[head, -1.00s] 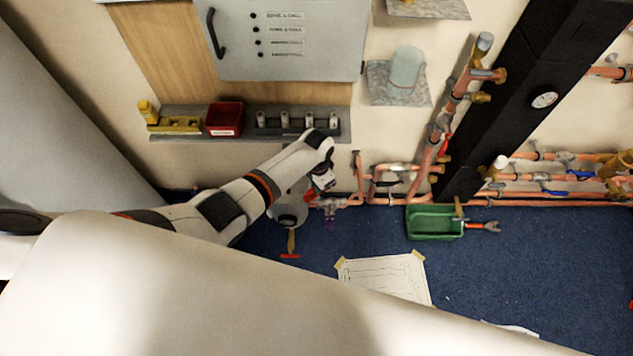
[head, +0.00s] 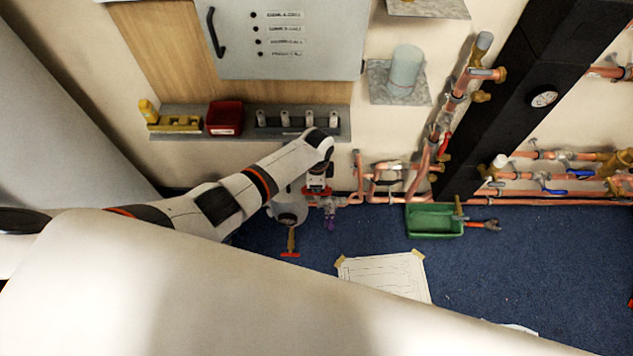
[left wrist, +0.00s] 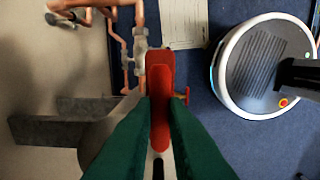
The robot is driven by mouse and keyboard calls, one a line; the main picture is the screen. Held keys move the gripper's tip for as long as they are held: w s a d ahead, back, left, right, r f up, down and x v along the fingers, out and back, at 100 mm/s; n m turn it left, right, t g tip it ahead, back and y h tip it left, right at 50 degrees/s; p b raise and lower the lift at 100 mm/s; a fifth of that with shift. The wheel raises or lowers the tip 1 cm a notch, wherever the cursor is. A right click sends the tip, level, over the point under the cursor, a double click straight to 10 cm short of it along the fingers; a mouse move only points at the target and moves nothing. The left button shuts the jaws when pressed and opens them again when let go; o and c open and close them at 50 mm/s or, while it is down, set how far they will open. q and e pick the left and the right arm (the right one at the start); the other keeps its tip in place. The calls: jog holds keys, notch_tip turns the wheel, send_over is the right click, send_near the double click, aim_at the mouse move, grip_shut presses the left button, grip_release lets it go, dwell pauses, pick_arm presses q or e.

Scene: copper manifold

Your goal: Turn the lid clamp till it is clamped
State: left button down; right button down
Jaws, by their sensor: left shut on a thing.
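The lid clamp shows in the left wrist view as a red lever (left wrist: 160,105) between my green fingertips. My left gripper (left wrist: 156,125) is shut on it. The fingers hide part of the lever, so its exact clamp angle cannot be told. A grey rounded vessel (left wrist: 95,140) lies beside and partly behind the fingers. In the head view my left gripper (head: 318,194) points down beside the grey vessel (head: 287,213), and the clamp there is too small and covered to make out. My right gripper is in neither view.
Copper pipes (head: 385,197) run along the wall to the right. A yellow valve with a red handle (head: 290,254) hangs below the vessel. A green tray (head: 432,235) and a paper sheet (head: 385,274) lie on the blue floor. A shelf (head: 345,124) is above.

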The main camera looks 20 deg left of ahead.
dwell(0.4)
pick_arm(q)
jog(key=c, duration=1.5)
grip_release()
jog(key=shift+o, duration=0.2)
jog(key=shift+r, duration=0.1)
jog(key=shift+r, duration=0.35)
notch_tip(320, 180, up, 11)
jog(key=p, duration=0.1)
